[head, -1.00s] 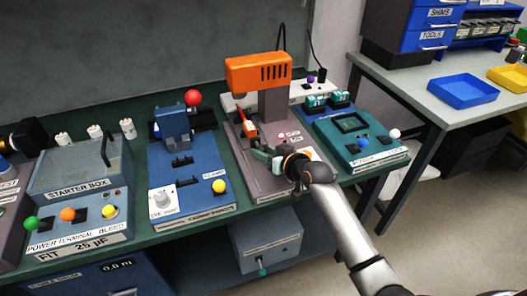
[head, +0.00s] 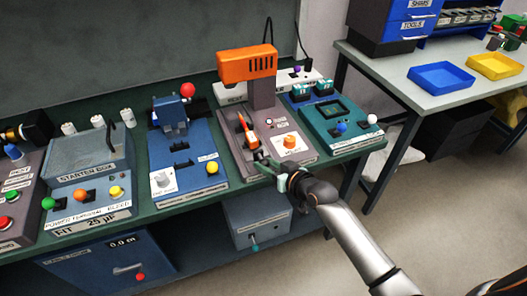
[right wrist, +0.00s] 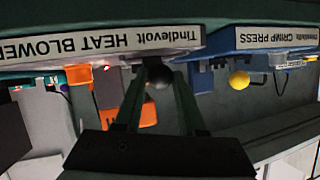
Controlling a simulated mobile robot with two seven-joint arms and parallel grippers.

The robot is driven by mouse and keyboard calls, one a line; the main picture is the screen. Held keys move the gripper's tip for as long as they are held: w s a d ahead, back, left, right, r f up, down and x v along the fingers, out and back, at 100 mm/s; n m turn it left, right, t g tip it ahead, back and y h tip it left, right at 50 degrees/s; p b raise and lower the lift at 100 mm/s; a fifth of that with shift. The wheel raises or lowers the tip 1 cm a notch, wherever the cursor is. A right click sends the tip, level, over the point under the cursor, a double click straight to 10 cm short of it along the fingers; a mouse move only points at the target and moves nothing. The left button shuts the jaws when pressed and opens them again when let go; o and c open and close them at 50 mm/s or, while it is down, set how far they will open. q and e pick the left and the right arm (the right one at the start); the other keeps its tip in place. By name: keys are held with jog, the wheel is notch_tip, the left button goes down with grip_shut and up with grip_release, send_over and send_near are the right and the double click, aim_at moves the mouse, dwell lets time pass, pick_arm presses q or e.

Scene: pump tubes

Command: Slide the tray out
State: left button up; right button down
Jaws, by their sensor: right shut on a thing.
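The heat blower has an orange head (head: 247,65) over a grey base (head: 232,128) with an orange dial (head: 290,142). A narrow tray with an orange-red piece (head: 251,140) on it lies in the base, in front of the column and toward the front edge. My right gripper (head: 268,165) is at the front of the base, at the tray's front end. In the right wrist view, its fingers are shut on a dark round knob (right wrist: 158,75), just below the heat blower label (right wrist: 100,42). The fingers partly hide the knob and tray front. My left gripper is not in view.
The blue crimp press (head: 185,150) stands left of the heat blower, and a teal tester (head: 338,122) stands right of it. The starter box (head: 85,165) is further left. The space in front of the bench edge is free apart from my right arm.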

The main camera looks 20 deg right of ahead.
jog(key=shift+s, duration=0.4)
jog(key=shift+w, duration=0.1)
jog(key=c, duration=0.5)
grip_release()
jog(key=v, duration=1.2)
jog(key=shift+s+p, duration=0.25)
jog(key=shift+p, duration=0.05)
jog(key=shift+d+r, duration=0.1)
jog(key=shift+r, duration=0.05)
